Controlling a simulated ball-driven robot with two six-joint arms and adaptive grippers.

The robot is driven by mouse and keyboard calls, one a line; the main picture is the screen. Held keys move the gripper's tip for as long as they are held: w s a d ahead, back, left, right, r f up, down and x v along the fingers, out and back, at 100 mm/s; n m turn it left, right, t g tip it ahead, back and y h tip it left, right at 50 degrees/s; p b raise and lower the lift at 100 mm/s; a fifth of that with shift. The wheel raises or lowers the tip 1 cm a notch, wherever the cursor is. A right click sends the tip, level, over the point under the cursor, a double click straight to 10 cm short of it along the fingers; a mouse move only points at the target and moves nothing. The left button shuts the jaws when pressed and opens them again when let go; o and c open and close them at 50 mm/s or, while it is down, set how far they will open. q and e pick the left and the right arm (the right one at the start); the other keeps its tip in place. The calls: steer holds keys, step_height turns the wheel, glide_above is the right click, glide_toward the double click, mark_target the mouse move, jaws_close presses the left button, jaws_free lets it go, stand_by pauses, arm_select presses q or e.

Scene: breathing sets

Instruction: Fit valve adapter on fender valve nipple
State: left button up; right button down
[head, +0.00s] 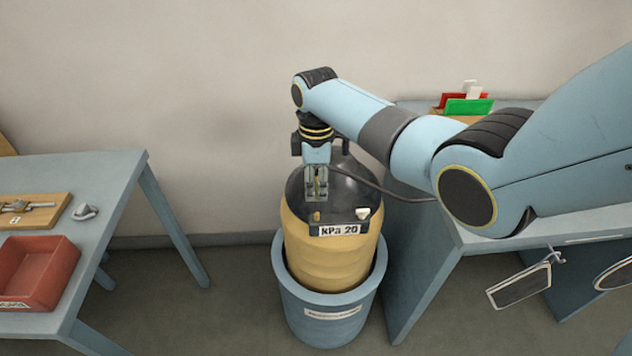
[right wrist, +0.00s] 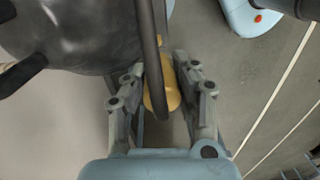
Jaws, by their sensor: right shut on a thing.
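The fender (head: 330,255), a yellow cylinder with a dark domed top, stands upright in a blue-grey bucket (head: 280,267). My right gripper (head: 316,196) points down over the front of the dome. In the right wrist view its fingers are closed around a brass-coloured piece (right wrist: 161,85), apparently the valve adapter, with a dark hose (right wrist: 150,50) crossing in front. A small brass bit (head: 316,217) shows just below the fingertips in the head view. The valve nipple is not clearly distinguishable, and I cannot tell whether adapter and nipple touch. My left gripper is not in view.
A "kPa 20" display (head: 338,231) and a small white piece (head: 362,213) are on the fender. A left table (head: 105,190) holds a red tray (head: 62,262) and a wooden board (head: 50,215). A right table (head: 470,236) stands close beside the bucket. Floor between is clear.

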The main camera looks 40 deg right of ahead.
steer(key=shift+d+f+b, duration=0.1)
steer(key=shift+f+b, duration=1.7)
steer(key=shift+f, duration=0.6)
steer(key=shift+p, duration=0.35)
steer(key=shift+f, duration=0.2)
